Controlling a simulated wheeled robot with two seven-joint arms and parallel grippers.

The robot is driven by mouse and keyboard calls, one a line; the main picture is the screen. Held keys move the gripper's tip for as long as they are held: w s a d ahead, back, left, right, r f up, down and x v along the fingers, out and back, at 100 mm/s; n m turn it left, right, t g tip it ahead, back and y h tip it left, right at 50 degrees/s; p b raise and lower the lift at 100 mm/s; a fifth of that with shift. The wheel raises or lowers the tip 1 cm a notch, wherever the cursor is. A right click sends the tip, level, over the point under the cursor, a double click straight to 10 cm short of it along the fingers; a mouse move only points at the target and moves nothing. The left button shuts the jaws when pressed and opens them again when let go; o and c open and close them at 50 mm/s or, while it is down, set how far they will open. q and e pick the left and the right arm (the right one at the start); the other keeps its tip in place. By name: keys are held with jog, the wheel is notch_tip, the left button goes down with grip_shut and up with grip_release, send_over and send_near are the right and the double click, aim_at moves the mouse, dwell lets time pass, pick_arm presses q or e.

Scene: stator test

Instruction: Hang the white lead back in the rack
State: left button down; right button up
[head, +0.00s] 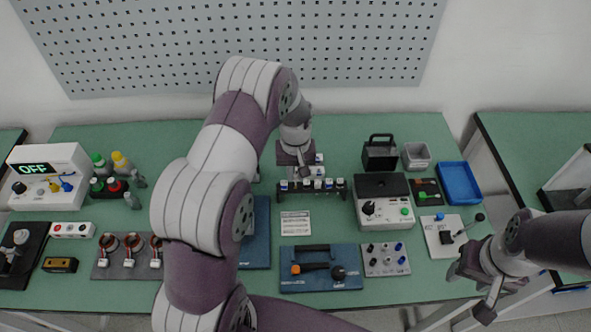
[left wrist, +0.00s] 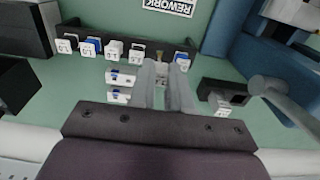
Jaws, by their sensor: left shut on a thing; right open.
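The dark rack (head: 328,191) stands at the back middle of the green bench, with several white and blue tagged lead ends along it. In the left wrist view the rack (left wrist: 80,32) runs across the top left. My left gripper (head: 303,168) is over the rack and points down. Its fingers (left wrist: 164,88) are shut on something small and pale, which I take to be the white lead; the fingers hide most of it. I cannot tell whether it touches the rack. My right gripper (head: 474,288) is open and empty at the front right, apart from the rack.
A black-topped tester (head: 384,208), a grey bin (head: 416,156) and a blue tray (head: 459,183) stand right of the rack. A REWORK label (left wrist: 168,5) lies beyond it in the wrist view. Blue mats (head: 345,262) lie in front.

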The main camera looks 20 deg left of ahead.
pick_arm(q)
jog(key=shift+f, duration=0.15)
jog(key=shift+f+b, duration=0.6)
jog(key=shift+f, duration=0.25)
jog(key=shift+f+b, duration=0.65)
jog(key=shift+f, duration=0.35)
jog(key=c, duration=1)
grip_release()
jog(key=shift+s, duration=0.15)
jog(key=shift+r, duration=0.1)
notch_tip(320, 180, up, 13)
jog(key=shift+f+b, duration=0.15)
jog(key=shift+b, duration=0.75)
